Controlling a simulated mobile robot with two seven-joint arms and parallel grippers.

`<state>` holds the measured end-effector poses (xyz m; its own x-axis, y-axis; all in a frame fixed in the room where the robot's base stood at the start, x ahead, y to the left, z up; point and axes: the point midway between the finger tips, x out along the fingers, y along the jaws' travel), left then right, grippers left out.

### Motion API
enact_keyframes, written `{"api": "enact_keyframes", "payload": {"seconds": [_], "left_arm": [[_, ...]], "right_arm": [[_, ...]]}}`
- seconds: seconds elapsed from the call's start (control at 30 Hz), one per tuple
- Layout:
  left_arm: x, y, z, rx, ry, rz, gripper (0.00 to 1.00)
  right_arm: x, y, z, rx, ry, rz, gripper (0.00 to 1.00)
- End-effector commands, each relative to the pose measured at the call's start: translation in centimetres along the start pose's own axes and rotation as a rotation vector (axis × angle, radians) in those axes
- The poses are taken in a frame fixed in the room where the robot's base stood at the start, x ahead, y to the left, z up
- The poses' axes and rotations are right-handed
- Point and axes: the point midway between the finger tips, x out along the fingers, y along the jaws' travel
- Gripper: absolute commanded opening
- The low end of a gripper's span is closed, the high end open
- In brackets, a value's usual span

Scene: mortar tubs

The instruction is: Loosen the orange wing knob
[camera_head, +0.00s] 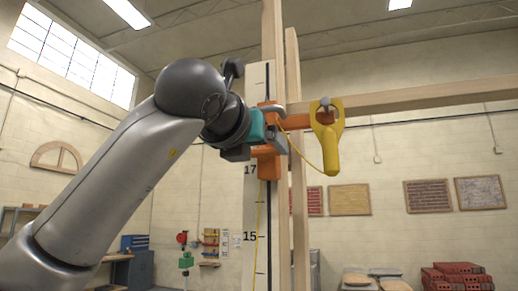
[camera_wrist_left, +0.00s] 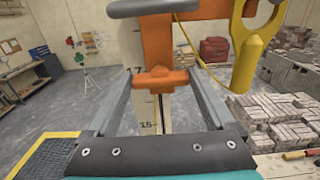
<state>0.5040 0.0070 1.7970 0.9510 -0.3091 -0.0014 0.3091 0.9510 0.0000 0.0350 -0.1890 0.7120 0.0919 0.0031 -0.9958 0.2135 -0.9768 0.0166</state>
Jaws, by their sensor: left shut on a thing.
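The orange wing knob (camera_wrist_left: 160,80) sits between my left gripper's two fingers in the wrist view, low on an orange bracket (camera_wrist_left: 157,40). My left gripper (camera_wrist_left: 163,76) is shut on the knob, one finger against each side. In the head view my left gripper (camera_head: 276,146) reaches the bracket (camera_head: 266,168) from the left and hides most of the knob. The bracket is on an upright pale staff (camera_head: 256,215) with black marks and the numbers 17 and 15. My right gripper is in neither view.
A yellow holder (camera_head: 329,150) hangs at the end of the bracket's orange arm, close right of my gripper, with a thin yellow cord. Wooden posts (camera_head: 299,215) stand behind the staff, and a beam (camera_head: 430,96) runs right. Bricks (camera_wrist_left: 275,110) are stacked at right.

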Motion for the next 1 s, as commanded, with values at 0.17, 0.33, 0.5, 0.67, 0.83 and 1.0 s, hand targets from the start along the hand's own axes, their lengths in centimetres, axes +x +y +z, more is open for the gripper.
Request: {"api": "enact_keyframes", "payload": {"seconds": [0.17, 0.33, 0.5, 0.67, 0.83, 1.0], "left_arm": [[0.0, 0.0, 0.0, 0.000, 0.000, 0.000, 0.38], [0.0, 0.0, 0.0, -0.003, -0.001, 0.000, 0.32], [-0.1, 0.0, 0.0, -0.032, -0.001, -0.001, 0.32], [-0.1, 0.0, -0.1, -0.107, -0.003, -0.001, 0.32], [-0.1, 0.1, -0.1, -0.237, -0.004, -0.001, 0.32], [-0.1, 0.1, -0.1, -0.395, -0.005, -0.001, 0.32]], "right_arm": [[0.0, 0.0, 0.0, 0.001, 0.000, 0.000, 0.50], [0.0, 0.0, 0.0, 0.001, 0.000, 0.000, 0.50], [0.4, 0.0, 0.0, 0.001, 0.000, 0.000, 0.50], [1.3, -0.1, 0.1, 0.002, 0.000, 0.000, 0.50], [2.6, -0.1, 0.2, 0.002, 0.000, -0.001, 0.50], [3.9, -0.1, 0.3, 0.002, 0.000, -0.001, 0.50]]}}
